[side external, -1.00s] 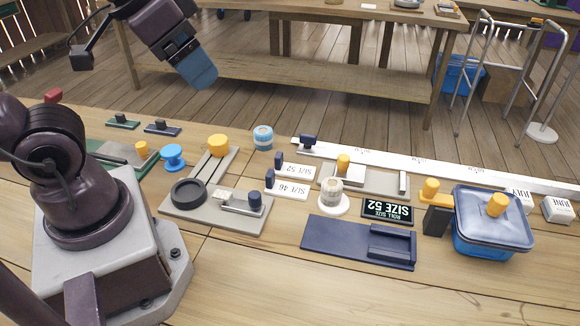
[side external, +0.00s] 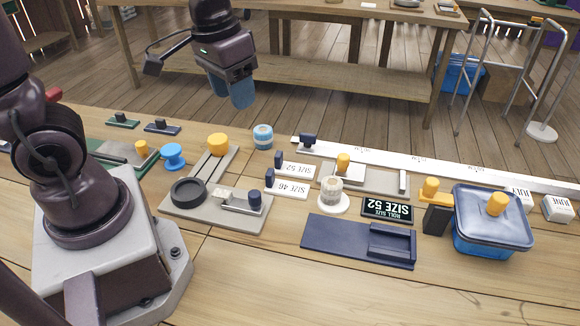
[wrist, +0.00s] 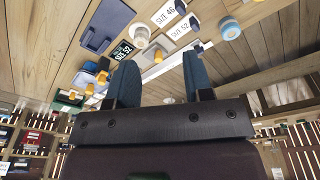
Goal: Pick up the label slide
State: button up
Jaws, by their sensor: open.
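Two white label slides with navy knobs lie side by side on the table: SIZE 52 (side external: 296,171) and, nearer the camera, SIZE 46 (side external: 290,188). The SIZE 46 slide (wrist: 166,14) and SIZE 52 slide (wrist: 181,30) also show in the wrist view, beyond the fingertips. A black sign (side external: 387,209) reads ROLL SIZE 52. My gripper (side external: 230,92) is open and empty, high above the far side of the table. Its two blue fingers (wrist: 160,78) are spread apart in the wrist view and touch nothing.
A cream roll (side external: 332,192) on a white base stands right of the slides. A grey fixture (side external: 225,210) with a yellow knob lies left. A navy tray (side external: 335,236) and a lidded blue bin (side external: 490,230) are right. A long white rail (side external: 430,170) runs behind.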

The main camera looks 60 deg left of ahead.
aim_at(279, 154)
jog(key=w+a+f+n+y, duration=0.1)
jog(key=w+a+f+n, duration=0.7)
jog(key=w+f, duration=0.45)
jog(key=shift+m, duration=0.4)
jog(key=f, duration=0.4)
jog(key=a+f, duration=0.1)
jog(key=f, duration=0.8)
jog(key=shift+w+a+f, duration=0.1)
jog(key=shift+w+a, duration=0.05)
jog(key=shift+a, duration=0.2)
grip_shut()
